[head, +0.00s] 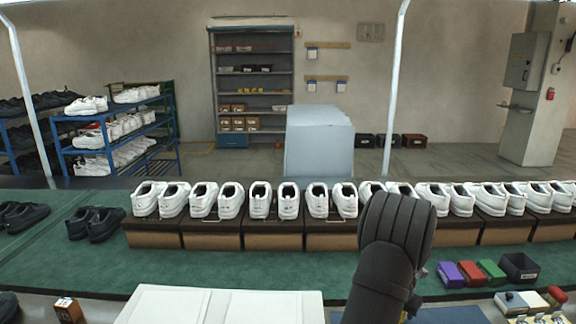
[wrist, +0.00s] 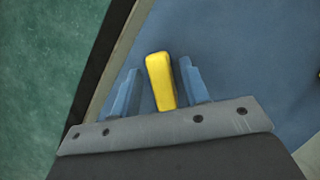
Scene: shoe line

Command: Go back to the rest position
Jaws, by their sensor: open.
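My gripper (wrist: 159,66) is open in the wrist view, with its two blue-grey fingers spread. A yellow block (wrist: 160,80) shows between the fingers, with a gap on each side. Below it is a blue surface (wrist: 245,60) with a dark edge; whether the block lies on it I cannot tell. In the head view my dark arm reaches over the right half of the green bench (head: 250,265), and the gripper itself is hidden.
White shoes (head: 230,200) stand in a row on brown boxes (head: 270,235) behind my arm. Purple (head: 450,274), red (head: 471,273) and green (head: 491,271) blocks and a black bin (head: 519,268) are right of it. A white panel (head: 220,304) is at front left.

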